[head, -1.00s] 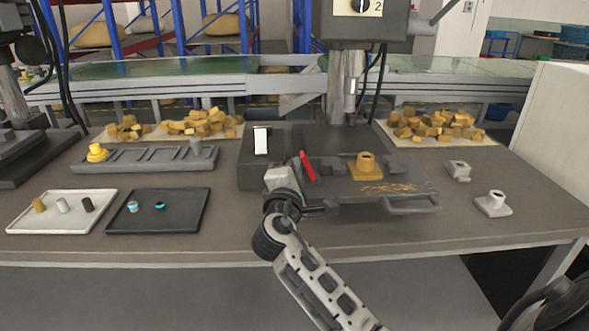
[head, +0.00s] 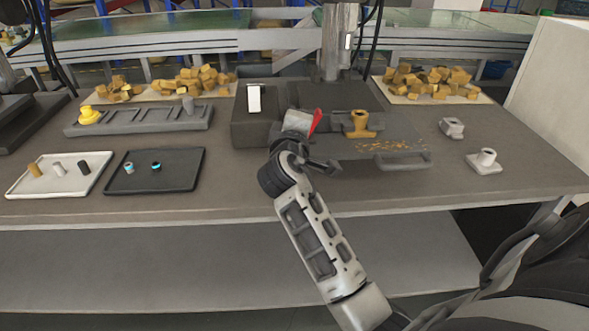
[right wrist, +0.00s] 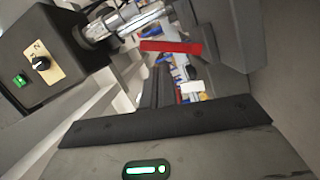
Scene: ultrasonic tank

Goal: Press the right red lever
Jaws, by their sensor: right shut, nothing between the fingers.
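The red lever (head: 317,121) stands at the left end of the grey machine base, tilted with its upper end to the right. In the right wrist view the red lever (right wrist: 171,46) shows as a flat red bar beyond my fingers. My right gripper (head: 299,122) is right beside the lever on its left and partly covers it. It is shut and empty; its dark fingers show in the right wrist view (right wrist: 157,88). I cannot tell whether it touches the lever. My left gripper is out of view.
A yellow-brown fixture (head: 360,125) stands on the machine plate right of the lever. The control box (right wrist: 42,60) shows in the wrist view. Two grey holders (head: 485,160) stand at right; a black tray (head: 185,180) lies at left.

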